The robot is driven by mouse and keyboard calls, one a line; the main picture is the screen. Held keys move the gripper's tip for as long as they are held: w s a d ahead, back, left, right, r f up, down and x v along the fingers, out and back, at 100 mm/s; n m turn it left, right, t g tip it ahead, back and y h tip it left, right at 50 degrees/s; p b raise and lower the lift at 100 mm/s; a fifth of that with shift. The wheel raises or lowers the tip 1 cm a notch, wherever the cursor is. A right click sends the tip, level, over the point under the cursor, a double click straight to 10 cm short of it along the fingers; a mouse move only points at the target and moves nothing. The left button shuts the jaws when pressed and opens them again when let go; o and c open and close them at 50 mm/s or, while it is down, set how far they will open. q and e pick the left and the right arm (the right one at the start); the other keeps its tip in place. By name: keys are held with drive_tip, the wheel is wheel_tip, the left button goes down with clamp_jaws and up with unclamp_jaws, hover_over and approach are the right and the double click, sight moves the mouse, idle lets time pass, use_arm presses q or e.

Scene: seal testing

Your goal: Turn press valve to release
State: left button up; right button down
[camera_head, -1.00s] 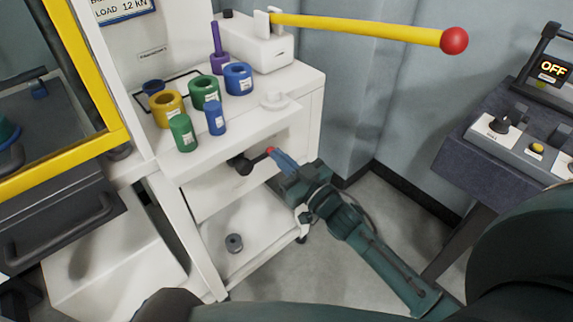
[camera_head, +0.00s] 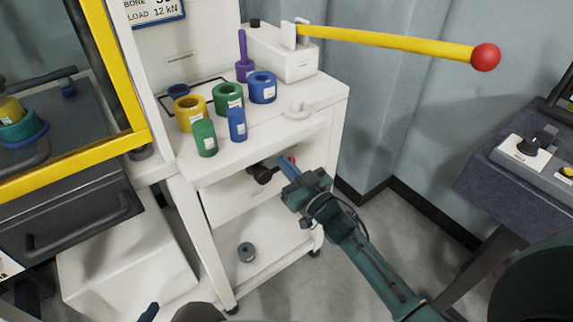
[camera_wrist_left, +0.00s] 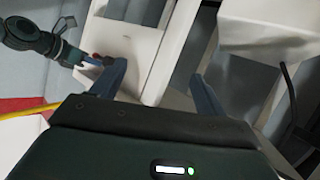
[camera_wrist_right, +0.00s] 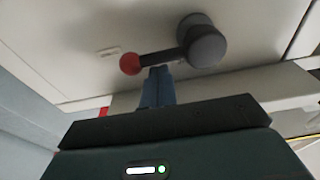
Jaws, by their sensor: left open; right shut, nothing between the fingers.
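The press valve has a dark round hub (camera_head: 262,174) and a lever ending in a red knob (camera_head: 292,160), under the worktop of the white press stand. In the right wrist view the hub (camera_wrist_right: 205,42) is at upper right and the red knob (camera_wrist_right: 130,64) at the lever's left end. My right gripper (camera_wrist_right: 160,70) is shut and empty, its blue fingertips at the lever beside the knob; whether they touch is unclear. It hides part of the lever in the head view (camera_head: 283,161). My left gripper (camera_wrist_left: 158,85) is open and empty, well away from the valve.
The worktop holds blue, green, yellow and purple seal parts, such as a yellow ring (camera_head: 190,114). A yellow pump handle (camera_head: 390,40) with a red ball extends right above. A control panel (camera_head: 535,150) stands right.

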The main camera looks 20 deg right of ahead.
use_arm(q)
drive_tip(key=shift+f, duration=0.3)
use_arm(e)
drive_tip(key=shift+d+f+m, duration=0.1)
drive_tip(key=shift+f+m, duration=0.2)
drive_tip(key=shift+m, duration=0.4)
